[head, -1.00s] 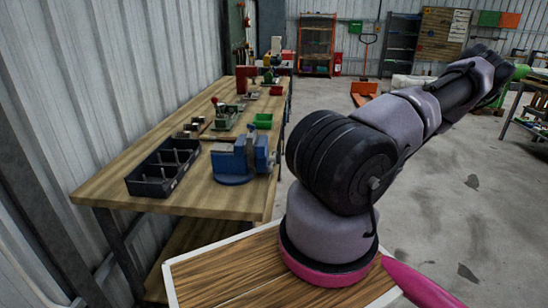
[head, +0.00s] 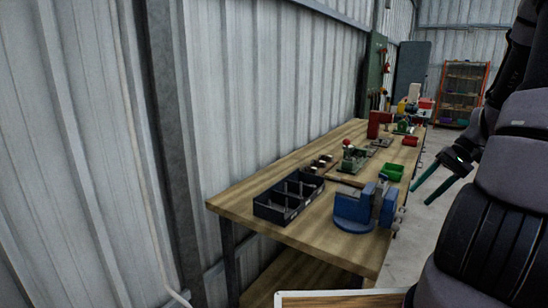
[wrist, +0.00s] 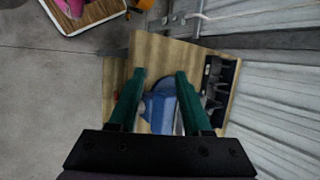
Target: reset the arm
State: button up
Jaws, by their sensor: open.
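My gripper (head: 436,188) shows at the right of the head view, with two green fingers apart and nothing between them. It is at the right side of the wooden workbench, in front of the concrete floor. In the wrist view my gripper (wrist: 160,100) is open, its fingers pointing toward the bench (wrist: 148,50). The blue vise (wrist: 158,108) appears between and beyond the fingers there, apart from them as far as I can tell. My arm fills the right edge of the head view.
The workbench (head: 240,205) stands along the corrugated wall. It carries a black divided tray (head: 287,198), the blue vise (head: 355,208), a green bin (head: 392,171) and several small tools. An orange-framed shelf (head: 462,95) stands at the back. Floor right of the bench is open.

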jog(key=s+a+r+t+h, duration=0.2)
jog(key=a+r, duration=0.3)
jog(key=r, duration=0.3)
jog(key=s+a+r+t+h, duration=0.1)
jog(key=s+a+r+t, duration=0.2)
jog(key=a+r, duration=0.2)
jog(key=s+a+r+n+t+h, duration=0.1)
jog(key=a+r, duration=0.4)
jog(key=r, duration=0.6)
jog(key=s+t+h, duration=0.1)
jog(key=s, duration=0.1)
jog(key=shift+s+a+h, duration=0.15)
jog(key=shift+s+h, duration=0.15)
jog(key=shift+s, duration=0.05)
jog(key=w+d+f+m+g+y, duration=0.4)
jog(key=d+f+m+y, duration=0.1)
jog(key=f+m, duration=0.4)
jog(key=w+d+f+m+g+y, duration=0.4)
jog(key=d+f+m, duration=0.1)
jog(key=f+m, duration=0.4)
jog(key=d+f+m+t+y, duration=0.2)
jog(key=d+f+m+t, duration=0.45)
jog(key=f+m, duration=0.4)
jog(key=d+f+m+t+y, duration=0.2)
jog(key=d+f+m+t, duration=0.4)
jog(key=f+m, duration=0.5)
jog(key=w+a+m+g, duration=0.1)
jog(key=w+a, duration=0.5)
jog(key=a, duration=0.1)
jog(key=shift+a+r, duration=0.2)
